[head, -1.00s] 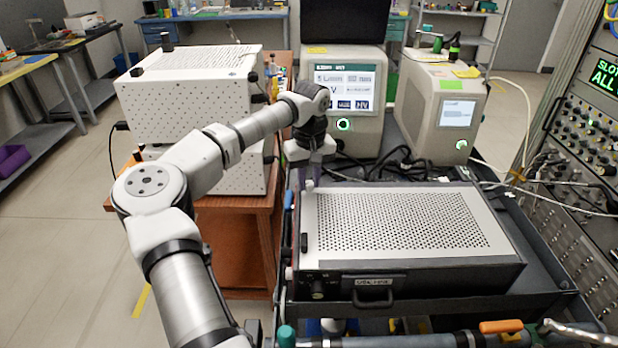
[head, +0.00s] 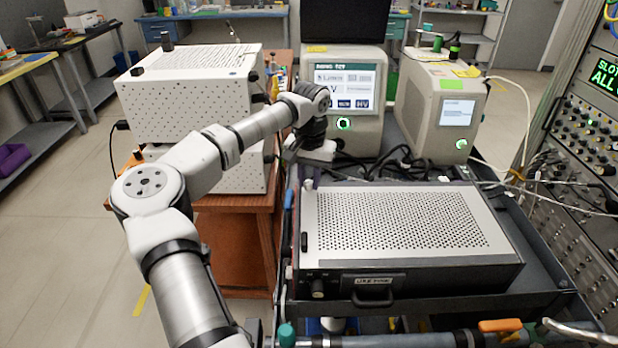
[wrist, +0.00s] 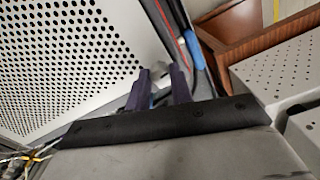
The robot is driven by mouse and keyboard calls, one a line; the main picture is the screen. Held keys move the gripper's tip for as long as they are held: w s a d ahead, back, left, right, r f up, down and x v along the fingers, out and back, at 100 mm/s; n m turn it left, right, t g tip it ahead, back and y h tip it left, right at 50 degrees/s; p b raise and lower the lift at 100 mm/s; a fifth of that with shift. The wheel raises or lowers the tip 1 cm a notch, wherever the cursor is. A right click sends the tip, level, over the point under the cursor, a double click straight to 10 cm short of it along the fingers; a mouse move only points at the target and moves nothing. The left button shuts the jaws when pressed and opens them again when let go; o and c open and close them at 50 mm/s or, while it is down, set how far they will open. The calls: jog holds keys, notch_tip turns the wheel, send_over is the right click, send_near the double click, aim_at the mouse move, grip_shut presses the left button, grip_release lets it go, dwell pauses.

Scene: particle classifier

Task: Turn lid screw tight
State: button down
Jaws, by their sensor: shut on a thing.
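The perforated light-grey lid (head: 345,225) covers the black instrument box in the head view, and it fills the upper left of the wrist view (wrist: 60,62). A small grey lid screw (wrist: 159,70) shows between the dark fingers of my gripper (wrist: 160,84) in the wrist view. The fingers are shut on it. In the head view my gripper (head: 308,178) points down at the lid's back left corner, with the small pale screw (head: 309,186) at its tips. The screw's lower part and thread are hidden.
The box stands on a dark cart (head: 560,285). A wooden cart with white perforated units (head: 190,95) is close on the left. Two beige instruments (head: 365,125) and loose cables stand behind the box. A rack of knobs (head: 590,150) is at the right.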

aim_at(310, 183)
dwell(0.4)
jog(key=c, duration=1.2)
grip_release()
jog(key=shift+c, duration=0.2)
notch_tip(310, 183, up, 14)
jog(key=b, duration=0.2)
jog(key=shift+d+b, duration=0.15)
jog(key=shift+b, duration=0.2)
jog(key=shift+s+f, duration=0.1)
jog(key=shift+f, duration=0.05)
